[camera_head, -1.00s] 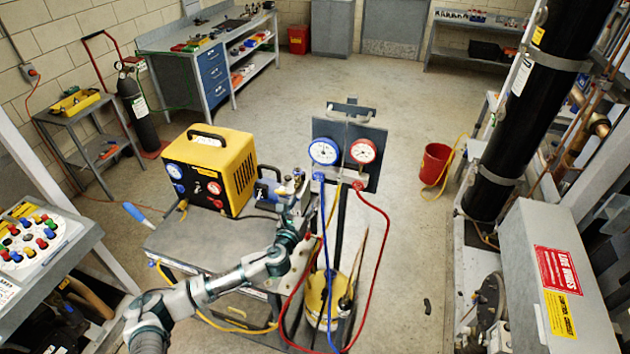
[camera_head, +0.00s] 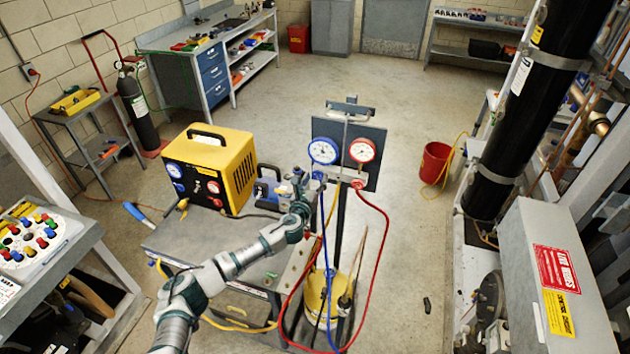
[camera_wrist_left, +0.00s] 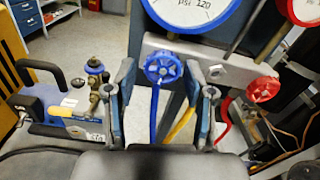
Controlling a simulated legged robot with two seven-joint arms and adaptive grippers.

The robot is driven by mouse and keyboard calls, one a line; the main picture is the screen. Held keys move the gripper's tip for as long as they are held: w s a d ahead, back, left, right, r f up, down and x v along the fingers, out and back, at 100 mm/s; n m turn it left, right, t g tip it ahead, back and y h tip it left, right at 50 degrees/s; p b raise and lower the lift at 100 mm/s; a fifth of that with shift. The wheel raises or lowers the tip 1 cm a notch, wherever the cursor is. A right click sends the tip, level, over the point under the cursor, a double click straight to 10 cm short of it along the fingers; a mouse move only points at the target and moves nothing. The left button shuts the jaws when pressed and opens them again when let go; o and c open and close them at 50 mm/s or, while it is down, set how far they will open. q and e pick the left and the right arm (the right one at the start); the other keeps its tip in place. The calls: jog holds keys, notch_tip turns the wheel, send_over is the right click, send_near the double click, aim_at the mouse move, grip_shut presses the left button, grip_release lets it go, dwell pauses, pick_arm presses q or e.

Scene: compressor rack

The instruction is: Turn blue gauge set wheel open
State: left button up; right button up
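The blue gauge (camera_head: 323,151) and the red gauge (camera_head: 362,151) are mounted on a dark panel on a stand. The blue wheel (camera_wrist_left: 163,69) sits below the blue gauge on the grey manifold (camera_wrist_left: 195,60), with a blue hose hanging under it. In the wrist view my left gripper (camera_wrist_left: 165,88) is open, one finger on each side of the blue wheel. I cannot tell whether either finger touches it. In the head view my left gripper (camera_head: 304,180) is at the manifold's left end and partly covers the wheel. My right gripper is not in view.
The red wheel (camera_wrist_left: 263,89) is right of the blue one. A yellow machine (camera_head: 212,170) and a blue pump (camera_head: 266,187) stand on the cart (camera_head: 190,240) to the left. Red, blue and yellow hoses hang around the yellow cylinder (camera_head: 318,298) below.

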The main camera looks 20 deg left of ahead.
pick_arm(q)
jog(key=c, duration=0.7)
jog(key=shift+o, duration=0.2)
jog(key=shift+d, duration=0.1)
